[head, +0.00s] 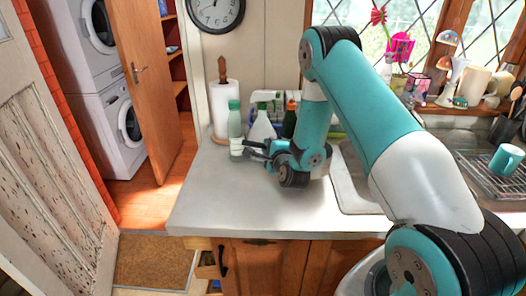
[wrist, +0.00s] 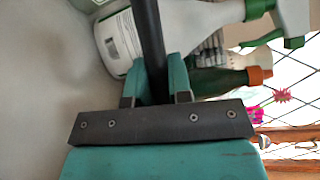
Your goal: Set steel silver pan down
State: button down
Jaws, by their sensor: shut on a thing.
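My gripper (head: 258,149) is low over the left part of the worktop (head: 225,195), in front of the bottles. In the wrist view its two teal fingers (wrist: 157,80) are shut on a dark, straight bar (wrist: 150,35), which looks like the pan's handle. The bar runs out of the top of that view, so the pan's body does not show there. In the head view a small pale round thing (head: 236,147) is just left of the fingertips; I cannot tell whether it is the pan. I cannot tell whether anything held touches the worktop.
A spray bottle (head: 262,125), a pale green bottle (head: 234,119) and a paper towel roll (head: 220,105) stand behind the gripper. The sink (head: 352,180) is to the right, with a teal mug (head: 506,159) on a drying rack beyond. The worktop's front left is clear.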

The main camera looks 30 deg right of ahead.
jog(key=shift+f+b, duration=0.95)
jog(key=shift+f, duration=0.85)
jog(key=c, duration=1)
grip_release()
jog(key=shift+c, duration=0.2)
jog(key=shift+a, duration=0.1)
